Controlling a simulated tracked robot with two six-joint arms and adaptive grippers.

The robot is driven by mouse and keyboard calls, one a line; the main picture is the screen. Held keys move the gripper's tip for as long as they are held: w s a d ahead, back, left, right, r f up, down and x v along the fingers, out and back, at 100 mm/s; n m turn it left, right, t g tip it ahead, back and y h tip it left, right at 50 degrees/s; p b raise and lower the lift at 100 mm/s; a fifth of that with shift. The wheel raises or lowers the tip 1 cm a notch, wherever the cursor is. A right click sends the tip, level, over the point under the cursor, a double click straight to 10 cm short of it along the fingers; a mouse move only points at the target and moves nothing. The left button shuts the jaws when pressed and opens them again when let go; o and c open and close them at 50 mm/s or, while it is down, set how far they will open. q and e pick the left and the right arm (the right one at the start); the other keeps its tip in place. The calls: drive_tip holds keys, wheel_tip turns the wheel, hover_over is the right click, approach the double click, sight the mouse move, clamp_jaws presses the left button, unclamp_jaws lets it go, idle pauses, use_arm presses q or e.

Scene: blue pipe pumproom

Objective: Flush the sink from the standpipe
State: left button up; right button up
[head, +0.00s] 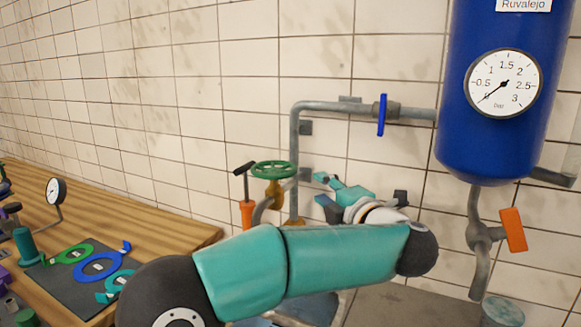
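A grey standpipe (295,150) rises against the tiled wall and bends right towards a blue tank. A green handwheel (272,169) sits on a brass valve body (273,188) beside the pipe's lower part. My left gripper (322,190) is right of the handwheel, apart from it in the picture. Its fingers look spread, with nothing seen between them. My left forearm hides the area below. A grey surface (395,302) shows low behind the arm; I cannot tell whether it is the sink. My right gripper is out of view.
The blue tank (490,130) carries a gauge (503,83) near zero. A blue handle (382,115) is on the upper pipe, an orange lever (513,230) below the tank. A wooden bench (160,225) holds several parts at left. An orange-bodied fitting (247,214) stands near the handwheel.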

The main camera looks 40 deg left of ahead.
sight(284, 164)
use_arm(q)
drive_tip(key=shift+a, duration=0.1)
drive_tip(key=p+x, duration=0.4)
drive_tip(key=x, duration=1.2)
drive_tip(key=shift+w+a, duration=0.15)
drive_tip(key=shift+a, duration=0.2)
clamp_jaws()
drive_tip(key=shift+a, duration=0.1)
drive_tip(key=shift+w+n+g+p, duration=0.1)
drive_tip(key=shift+n+g+p, duration=0.35)
drive_tip(key=shift+p, duration=0.3)
drive_tip(key=n+g+p, duration=0.1)
drive_tip(key=g+p, duration=0.1)
drive_tip(key=p, duration=0.1)
drive_tip(key=a+n+g+y+p, duration=0.1)
drive_tip(key=n+g+p, duration=0.1)
drive_tip(key=g+p, duration=0.1)
drive_tip(key=a+n+g+p, duration=0.1)
drive_tip(key=n+g+p, duration=0.1)
drive_tip(key=p, duration=0.2)
drive_tip(key=shift+g, duration=0.35)
drive_tip(key=shift+f+n+g+p, duration=0.2)
drive_tip(key=shift+n+g+p, duration=0.05)
drive_tip(key=shift+g+p, duration=0.25)
